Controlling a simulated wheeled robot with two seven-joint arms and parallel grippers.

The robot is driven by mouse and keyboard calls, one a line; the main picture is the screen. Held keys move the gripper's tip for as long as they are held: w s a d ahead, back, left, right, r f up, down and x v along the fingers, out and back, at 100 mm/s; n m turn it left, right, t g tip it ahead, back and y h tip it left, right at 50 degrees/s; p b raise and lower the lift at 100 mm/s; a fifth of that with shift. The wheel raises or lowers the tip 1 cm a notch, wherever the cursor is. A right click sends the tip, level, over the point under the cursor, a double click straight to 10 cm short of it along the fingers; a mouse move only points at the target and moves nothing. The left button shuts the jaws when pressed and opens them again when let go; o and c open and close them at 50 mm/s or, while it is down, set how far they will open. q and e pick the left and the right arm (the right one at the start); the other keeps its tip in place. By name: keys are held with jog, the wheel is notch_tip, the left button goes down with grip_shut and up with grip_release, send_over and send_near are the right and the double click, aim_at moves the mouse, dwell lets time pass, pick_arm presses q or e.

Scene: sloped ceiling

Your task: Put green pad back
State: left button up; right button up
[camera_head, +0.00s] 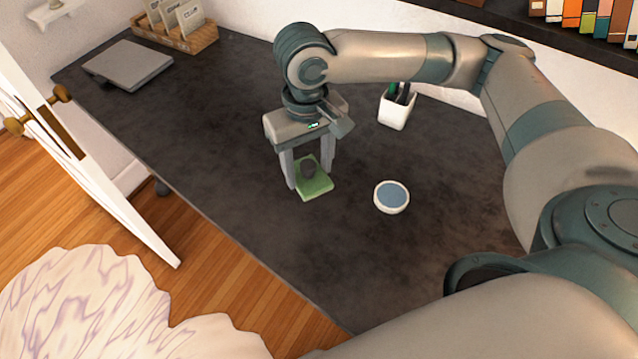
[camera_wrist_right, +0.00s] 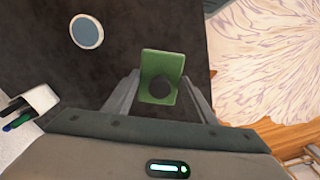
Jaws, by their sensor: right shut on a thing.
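The gripper is shut on the pad. I cannot tell whether the pad rests on the desk or is slightly raised. My left gripper is not in view.
A round white dish with a blue top (camera_head: 391,197) stands right of the pad. A white pen cup (camera_head: 397,108) is behind it. A grey closed laptop-like slab (camera_head: 128,65) and a wooden box of cards (camera_head: 175,35) are at the far left.

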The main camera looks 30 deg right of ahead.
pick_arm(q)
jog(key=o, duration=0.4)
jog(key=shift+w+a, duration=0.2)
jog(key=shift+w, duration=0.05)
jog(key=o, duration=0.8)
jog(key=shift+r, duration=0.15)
pick_arm(e)
jog(key=shift+d+f, duration=0.1)
jog(key=shift+d, duration=0.05)
jog(key=shift+d+f+p, duration=0.35)
jog(key=shift+f+p, duration=0.05)
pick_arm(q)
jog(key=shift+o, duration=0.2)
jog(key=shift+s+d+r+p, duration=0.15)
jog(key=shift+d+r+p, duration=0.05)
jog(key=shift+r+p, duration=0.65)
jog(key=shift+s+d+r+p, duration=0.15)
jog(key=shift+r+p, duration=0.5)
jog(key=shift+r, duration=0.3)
pick_arm(e)
jog(key=s+d+f+n, duration=0.1)
jog(key=d+f, duration=0.4)
jog(key=d, duration=0.4)
jog(key=shift+s+d+f+n, duration=0.3)
jog(key=shift+s+f, duration=0.1)
